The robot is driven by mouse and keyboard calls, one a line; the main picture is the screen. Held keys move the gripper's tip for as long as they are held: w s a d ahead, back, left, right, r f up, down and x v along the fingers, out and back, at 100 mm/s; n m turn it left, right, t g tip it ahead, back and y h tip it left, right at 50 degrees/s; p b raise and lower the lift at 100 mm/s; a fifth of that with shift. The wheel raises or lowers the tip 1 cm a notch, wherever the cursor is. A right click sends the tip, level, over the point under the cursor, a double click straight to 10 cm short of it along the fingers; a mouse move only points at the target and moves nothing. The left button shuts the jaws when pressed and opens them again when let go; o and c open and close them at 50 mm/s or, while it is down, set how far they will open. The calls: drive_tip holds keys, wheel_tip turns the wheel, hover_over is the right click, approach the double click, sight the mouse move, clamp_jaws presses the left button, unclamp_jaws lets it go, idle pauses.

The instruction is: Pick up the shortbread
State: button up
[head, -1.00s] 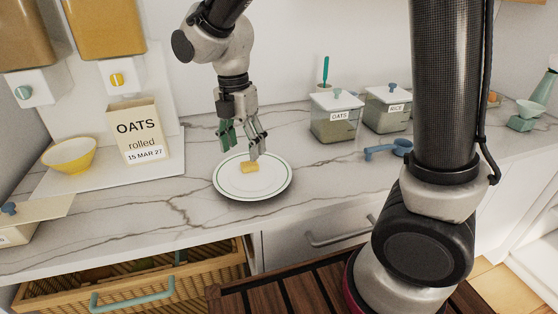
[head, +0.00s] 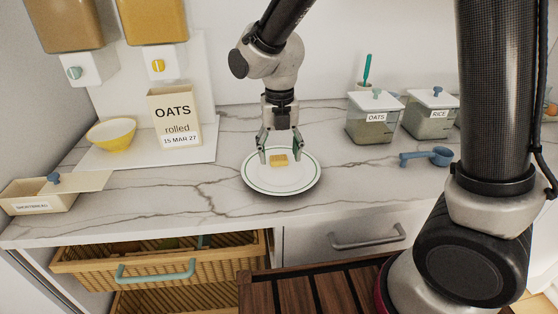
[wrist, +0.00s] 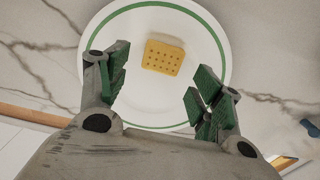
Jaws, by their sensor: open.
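The shortbread (head: 279,160) is a small golden rectangular biscuit with rows of dots. It lies flat on a white plate with a green ring (head: 283,186) on the marble counter. In the wrist view the shortbread (wrist: 162,57) sits near the plate's middle, ahead of and between the fingers. My gripper (head: 281,156) is open, pointing down over the plate with one green-padded finger on each side of the shortbread. The wrist view also shows both fingers of my gripper (wrist: 158,90) apart and empty. I cannot tell the exact height of the fingertips above the plate.
A box labelled shortbread (head: 45,196), a yellow bowl (head: 111,135) and an oats packet (head: 175,119) stand to the left. Oats (head: 373,120) and rice (head: 430,117) containers and a blue scoop (head: 427,157) are to the right. An open wicker drawer (head: 160,262) juts out below.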

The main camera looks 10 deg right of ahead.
drive_tip(key=shift+f, duration=0.95)
drive_tip(key=c, duration=0.9)
drive_tip(key=shift+o, duration=0.2)
